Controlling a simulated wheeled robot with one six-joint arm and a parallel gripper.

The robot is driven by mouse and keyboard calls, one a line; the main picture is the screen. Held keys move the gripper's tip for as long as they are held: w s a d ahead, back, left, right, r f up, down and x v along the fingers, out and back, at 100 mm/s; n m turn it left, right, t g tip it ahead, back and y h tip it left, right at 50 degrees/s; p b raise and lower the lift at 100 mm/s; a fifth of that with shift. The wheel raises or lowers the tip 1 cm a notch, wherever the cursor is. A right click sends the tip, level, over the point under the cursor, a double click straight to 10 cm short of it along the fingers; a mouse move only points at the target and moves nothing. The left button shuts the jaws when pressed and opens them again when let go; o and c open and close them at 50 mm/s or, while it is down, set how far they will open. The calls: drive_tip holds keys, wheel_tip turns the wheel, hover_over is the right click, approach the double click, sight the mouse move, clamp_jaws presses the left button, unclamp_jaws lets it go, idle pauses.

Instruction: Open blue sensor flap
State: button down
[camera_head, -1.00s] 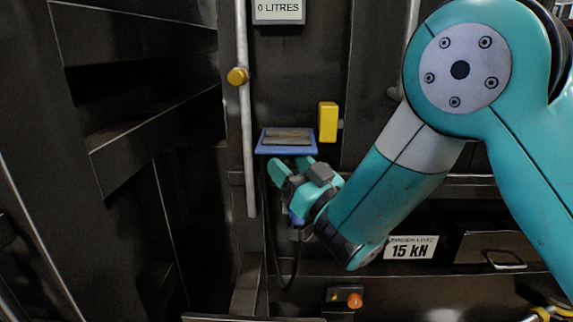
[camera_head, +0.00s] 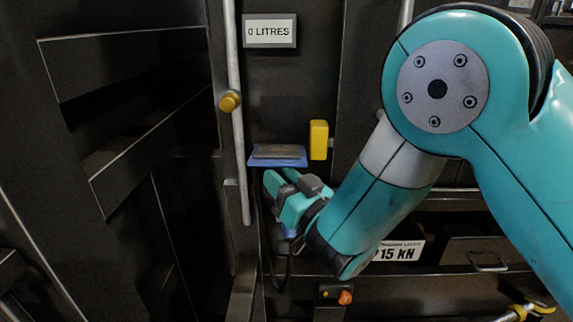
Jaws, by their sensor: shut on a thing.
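The blue sensor flap (camera_head: 296,162) is a blue plate with a dark panel on its upper face. It juts out from the dark machine wall and looks nearly level, seen at a shallow angle. My gripper (camera_head: 279,176) is right below its front edge, pointing up at it. The gripper is shut on the flap at that lower edge. The exact grip is hard to see, as the fingers overlap the space beneath the flap. Whatever lies behind the gripper is hidden.
A yellow block (camera_head: 319,140) is just right of the flap. A vertical grey pipe with a yellow knob (camera_head: 230,101) stands to the left. A "0 LITRES" display (camera_head: 269,31) is above. A "15 kN" label (camera_head: 398,251) and an orange button (camera_head: 345,297) are below.

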drive_tip(key=shift+r, duration=0.1)
drive_tip(key=c, duration=0.9)
unclamp_jaws()
drive_tip(key=shift+o, duration=0.2)
